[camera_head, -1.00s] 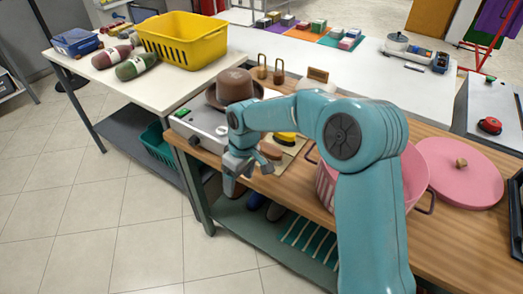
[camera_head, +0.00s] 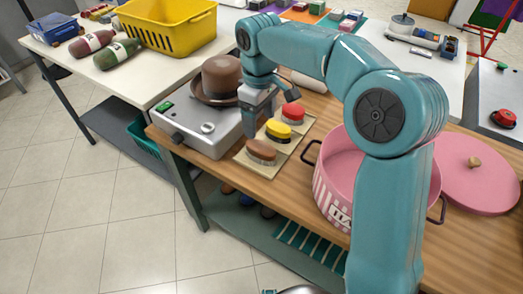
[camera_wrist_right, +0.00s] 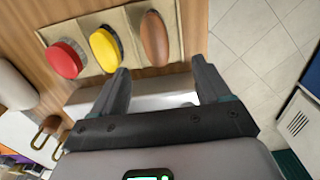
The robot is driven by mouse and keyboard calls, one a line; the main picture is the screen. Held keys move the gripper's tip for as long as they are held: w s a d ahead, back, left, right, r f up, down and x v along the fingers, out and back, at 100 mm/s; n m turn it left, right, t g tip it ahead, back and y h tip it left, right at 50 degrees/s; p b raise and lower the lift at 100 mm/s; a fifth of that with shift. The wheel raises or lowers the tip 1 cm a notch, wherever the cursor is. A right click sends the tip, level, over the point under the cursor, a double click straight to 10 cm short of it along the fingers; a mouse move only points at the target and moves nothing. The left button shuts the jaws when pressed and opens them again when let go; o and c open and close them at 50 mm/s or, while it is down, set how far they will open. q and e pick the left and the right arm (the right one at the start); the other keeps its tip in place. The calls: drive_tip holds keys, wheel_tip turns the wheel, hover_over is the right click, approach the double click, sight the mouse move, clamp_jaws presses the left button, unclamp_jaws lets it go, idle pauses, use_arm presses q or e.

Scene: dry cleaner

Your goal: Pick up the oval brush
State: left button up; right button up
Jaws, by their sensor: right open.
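Three brushes lie in a row on a beige mat (camera_head: 244,159) on the wooden counter: a brown one (camera_head: 261,151), a yellow one (camera_head: 279,131) and a red one (camera_head: 293,113). In the right wrist view the brown brush (camera_wrist_right: 155,38) looks the longest and narrowest oval, beyond the fingers, with the yellow (camera_wrist_right: 105,49) and red (camera_wrist_right: 64,59) ones left of it. My right gripper (camera_head: 270,112) is open and empty above the counter, between the grey machine and the brushes. Its fingers also show in the wrist view (camera_wrist_right: 160,75), apart from the brushes. My left gripper is not in view.
A grey machine (camera_head: 203,138) bearing a brown hat (camera_head: 219,78) stands left of the brushes. A pink striped pot (camera_head: 333,186) stands right of the mat, its pink lid (camera_head: 476,172) farther right. A yellow basket (camera_head: 168,28) sits on the white table behind.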

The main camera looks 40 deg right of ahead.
sight(261, 146)
drive_tip(key=f, duration=0.4)
drive_tip(key=w+f, duration=0.1)
drive_tip(key=f, duration=0.1)
drive_tip(key=shift+b, duration=0.3)
drive_tip(key=shift+s+f, duration=0.1)
drive_tip(key=shift+s, duration=0.25)
drive_tip(key=shift+s+f, duration=0.15)
drive_tip(key=shift+f, duration=0.05)
drive_tip(key=f, duration=0.4)
drive_tip(key=shift+w+d+f+b, duration=0.15)
drive_tip(key=shift+w+d+b, duration=0.2)
drive_tip(key=shift+s+f, duration=0.15)
drive_tip(key=shift+f, duration=0.15)
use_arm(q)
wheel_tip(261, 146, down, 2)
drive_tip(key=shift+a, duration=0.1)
use_arm(e)
drive_tip(key=shift+f, duration=0.1)
drive_tip(key=c, duration=1.1)
